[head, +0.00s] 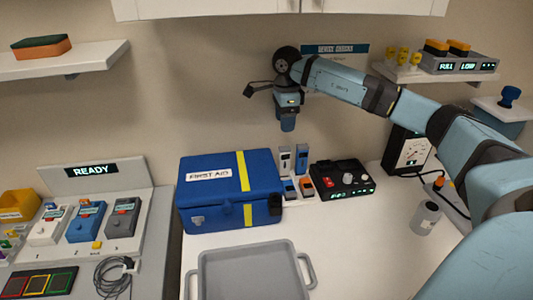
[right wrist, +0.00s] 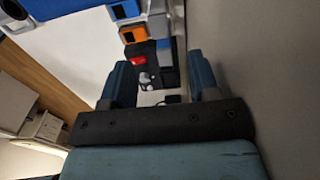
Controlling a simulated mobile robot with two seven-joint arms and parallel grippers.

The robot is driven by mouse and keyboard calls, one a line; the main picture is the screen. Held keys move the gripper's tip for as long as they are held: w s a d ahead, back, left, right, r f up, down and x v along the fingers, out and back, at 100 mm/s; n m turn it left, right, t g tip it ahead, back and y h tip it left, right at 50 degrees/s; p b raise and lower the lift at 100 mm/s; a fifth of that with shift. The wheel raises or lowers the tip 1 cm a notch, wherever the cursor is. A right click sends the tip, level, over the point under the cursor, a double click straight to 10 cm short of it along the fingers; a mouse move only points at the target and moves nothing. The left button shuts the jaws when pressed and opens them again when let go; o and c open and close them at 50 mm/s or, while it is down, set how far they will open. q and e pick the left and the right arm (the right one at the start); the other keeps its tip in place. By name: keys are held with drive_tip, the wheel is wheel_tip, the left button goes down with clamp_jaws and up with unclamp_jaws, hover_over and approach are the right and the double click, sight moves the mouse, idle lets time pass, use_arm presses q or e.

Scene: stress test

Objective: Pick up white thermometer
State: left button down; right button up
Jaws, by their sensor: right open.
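A small white handheld device (head: 284,159) with a dark display, which looks like the white thermometer, stands upright near the back wall, just right of the blue first aid box. A similar blue device (head: 301,157) stands right beside it. My right gripper (head: 288,124) hangs fingers down above these devices, apart from them. In the right wrist view its two fingers (right wrist: 160,88) are spread with nothing held between them. Several small devices show beyond the fingers there, but I cannot tell for sure which is the white one. My left gripper is not in view.
The first aid box (head: 228,190) stands left of the devices. An orange-fronted device (head: 306,187) and a black control box (head: 343,181) are close by on the right. A grey tray (head: 252,273) lies in front.

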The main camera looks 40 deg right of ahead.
sight(285, 148)
drive_tip(key=shift+w, duration=0.15)
drive_tip(key=shift+f, duration=0.35)
drive_tip(key=f, duration=0.7)
drive_tip(key=shift+s, duration=0.3)
drive_tip(key=shift+f, duration=0.7)
wheel_tip(285, 148, down, 4)
drive_tip(key=shift+s+r+p, duration=0.1)
drive_tip(key=shift+r+p, duration=0.05)
drive_tip(key=shift+p, duration=0.3)
drive_tip(key=shift+d+f, duration=0.1)
drive_tip(key=shift+f, duration=0.2)
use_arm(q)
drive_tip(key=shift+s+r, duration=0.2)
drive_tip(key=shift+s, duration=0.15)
use_arm(e)
drive_tip(key=c, duration=1)
